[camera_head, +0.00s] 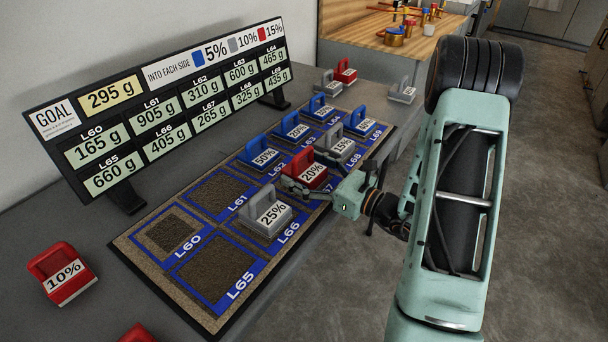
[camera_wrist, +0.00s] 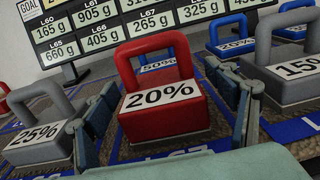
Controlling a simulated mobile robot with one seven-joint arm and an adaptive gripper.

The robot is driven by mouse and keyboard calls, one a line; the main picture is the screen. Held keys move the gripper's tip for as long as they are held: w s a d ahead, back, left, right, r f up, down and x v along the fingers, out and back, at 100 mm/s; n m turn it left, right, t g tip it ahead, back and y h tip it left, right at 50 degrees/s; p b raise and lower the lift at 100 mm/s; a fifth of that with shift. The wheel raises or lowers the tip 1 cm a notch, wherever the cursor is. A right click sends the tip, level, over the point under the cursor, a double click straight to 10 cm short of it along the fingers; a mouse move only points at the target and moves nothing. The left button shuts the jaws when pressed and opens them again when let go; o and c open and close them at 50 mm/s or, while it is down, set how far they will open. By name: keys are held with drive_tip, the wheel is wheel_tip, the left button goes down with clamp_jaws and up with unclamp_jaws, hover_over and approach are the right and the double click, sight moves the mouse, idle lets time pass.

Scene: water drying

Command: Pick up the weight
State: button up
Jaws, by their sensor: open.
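The red weight labelled 20% (camera_head: 312,174) stands upright on the square L67 of the mat. It fills the middle of the wrist view (camera_wrist: 165,103), its loop handle on top. My gripper (camera_head: 318,188) is low at the mat's near right side, with its fingers spread on both sides of the red weight. In the wrist view one finger is left of the weight and one right, with visible gaps between them and its sides. A grey 25% weight (camera_head: 268,214) stands on L66, close to my left finger. A grey 15% weight (camera_head: 341,147) stands on L68, beyond my right finger.
Blue weights (camera_head: 263,155) stand along the mat's back row. L60 and L65 hold no weight. A red 10% weight (camera_head: 62,274) sits at the left on the table. A goal sign (camera_head: 160,105) stands behind the mat. Other weights (camera_head: 402,91) are at the far end.

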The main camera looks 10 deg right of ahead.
sight(304, 153)
drive_tip(key=shift+r, duration=0.1)
drive_tip(key=c, duration=1.8)
drive_tip(key=shift+r, duration=0.1)
drive_tip(key=shift+r, duration=0.2)
wheel_tip(304, 153, up, 3)
drive_tip(key=shift+s+r+p, duration=0.15)
drive_tip(key=shift+p, duration=0.5)
drive_tip(key=s+r+p, duration=0.1)
drive_tip(key=s+r, duration=0.3)
drive_tip(key=r, duration=0.1)
drive_tip(key=shift+s+r+p, duration=0.1)
drive_tip(key=shift+s+p, duration=0.1)
drive_tip(key=shift+p, duration=0.15)
drive_tip(key=s+r+p, duration=0.1)
drive_tip(key=s+p, duration=0.2)
drive_tip(key=p, duration=0.1)
drive_tip(key=s+r+p, duration=0.1)
drive_tip(key=s+p, duration=0.2)
drive_tip(key=s+r+p, duration=0.2)
drive_tip(key=s+p, duration=0.1)
drive_tip(key=p, duration=0.1)
drive_tip(key=shift+p, duration=0.3)
